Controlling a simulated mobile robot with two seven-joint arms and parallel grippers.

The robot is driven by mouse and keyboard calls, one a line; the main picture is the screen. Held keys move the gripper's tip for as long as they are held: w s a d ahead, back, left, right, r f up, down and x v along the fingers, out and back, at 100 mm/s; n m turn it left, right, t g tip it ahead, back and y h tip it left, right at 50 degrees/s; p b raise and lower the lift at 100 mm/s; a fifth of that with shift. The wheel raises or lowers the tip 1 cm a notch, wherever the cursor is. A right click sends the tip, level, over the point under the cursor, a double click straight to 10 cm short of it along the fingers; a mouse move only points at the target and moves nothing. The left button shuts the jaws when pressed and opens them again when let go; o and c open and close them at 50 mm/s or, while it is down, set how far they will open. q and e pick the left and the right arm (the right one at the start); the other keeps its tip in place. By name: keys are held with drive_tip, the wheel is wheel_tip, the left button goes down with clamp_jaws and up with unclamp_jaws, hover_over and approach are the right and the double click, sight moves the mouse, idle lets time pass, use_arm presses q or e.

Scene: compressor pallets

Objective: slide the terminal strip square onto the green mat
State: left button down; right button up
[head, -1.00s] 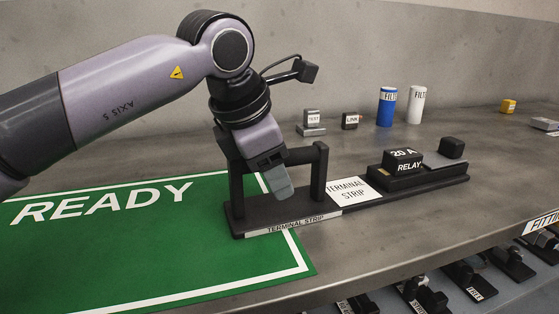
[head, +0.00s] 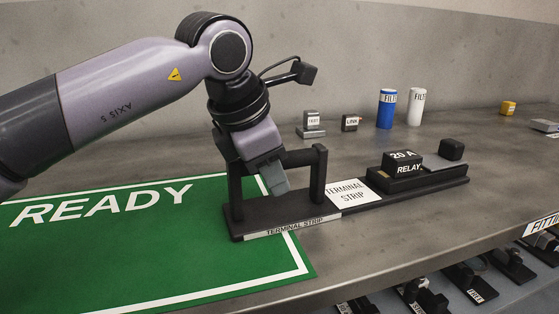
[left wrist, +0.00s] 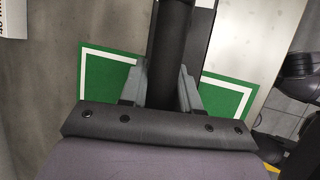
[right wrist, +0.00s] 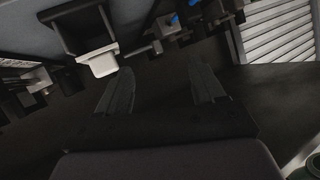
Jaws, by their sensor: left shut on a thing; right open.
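The terminal strip (head: 295,226) is a long black base with a handle (head: 318,175) at its left end. That end lies over the right border of the green mat (head: 120,245); the rest is on bare bench to the right. My left gripper (head: 275,184) is shut on the handle's crossbar, which also shows between the fingers in the left wrist view (left wrist: 168,55). The strip carries a white label plate (head: 352,192) and a black 20 A relay (head: 403,168). My right gripper (right wrist: 155,78) is open and empty in the right wrist view.
A test block (head: 312,124), a link block (head: 350,122), a blue filter (head: 386,108) and a white filter (head: 416,106) stand behind the strip. A yellow piece (head: 508,107) is farther right. The mat's READY area is clear. Several dark parts sit below the bench's front edge.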

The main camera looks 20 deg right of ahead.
use_arm(q)
drive_tip(key=a+b, duration=0.1)
drive_tip(key=a, duration=0.1)
drive_tip(key=shift+a+f, duration=0.1)
drive_tip(key=shift+a, duration=0.25)
drive_tip(key=a+b, duration=0.2)
drive_tip(key=a, duration=0.4)
drive_tip(key=shift+a+b, duration=0.3)
drive_tip(key=shift+b, duration=0.05)
drive_tip(key=a+b, duration=0.1)
drive_tip(key=a, duration=1)
drive_tip(key=shift+b, duration=0.3)
drive_tip(key=shift+a+f, duration=0.15)
drive_tip(key=shift+a, duration=2.7)
drive_tip(key=c, duration=0.8)
unclamp_jaws()
drive_tip(key=shift+o, duration=0.3)
drive_tip(key=shift+r, duration=0.2)
